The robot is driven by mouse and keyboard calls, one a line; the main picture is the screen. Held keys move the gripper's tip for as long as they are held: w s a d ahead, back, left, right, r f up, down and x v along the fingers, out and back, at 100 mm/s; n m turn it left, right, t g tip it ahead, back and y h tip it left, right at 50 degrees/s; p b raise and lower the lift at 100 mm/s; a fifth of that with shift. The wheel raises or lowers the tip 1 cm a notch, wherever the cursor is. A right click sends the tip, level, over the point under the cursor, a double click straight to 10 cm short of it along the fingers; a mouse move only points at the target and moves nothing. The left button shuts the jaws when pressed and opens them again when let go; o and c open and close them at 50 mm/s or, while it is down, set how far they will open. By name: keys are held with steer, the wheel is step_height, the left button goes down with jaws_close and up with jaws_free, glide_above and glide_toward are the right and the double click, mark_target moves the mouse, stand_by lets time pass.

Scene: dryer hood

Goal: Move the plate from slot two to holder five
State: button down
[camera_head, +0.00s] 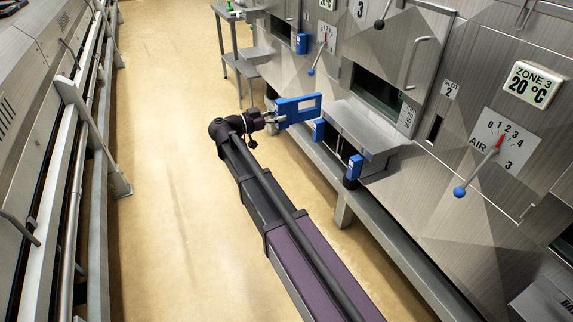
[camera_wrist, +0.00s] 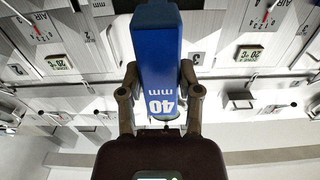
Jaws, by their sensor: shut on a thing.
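In the wrist view my gripper (camera_wrist: 161,95) is shut on the blue plate (camera_wrist: 157,50), which bears "40 mm". Blue holders stand on the wall side: one (camera_head: 318,130) just below the plate, one (camera_head: 354,167) at the shelf's near corner, and one (camera_head: 301,44) farther back. I cannot tell which is holder five. Slot labels show on the wall, one reading 2 (camera_head: 451,90).
The steel shelf (camera_head: 375,128) juts from the wall below a dark opening (camera_head: 377,95). Levers with blue knobs (camera_head: 460,192) stick out nearby. A small side table (camera_head: 238,50) stands at the back. The tan floor (camera_head: 160,150) to the left is clear up to a railing (camera_head: 85,130).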

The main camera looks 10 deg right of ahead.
steer(key=d+f+b, duration=0.2)
steer(key=f+b, duration=0.9)
steer(key=w+d+f+b, duration=0.1)
steer(key=d+f+b, duration=0.1)
steer(key=f+b, duration=0.8)
steer(key=shift+w+f+b, duration=0.15)
steer(key=shift+f+b, duration=0.25)
steer(key=shift+f, duration=0.15)
steer(key=shift+w+d, duration=0.1)
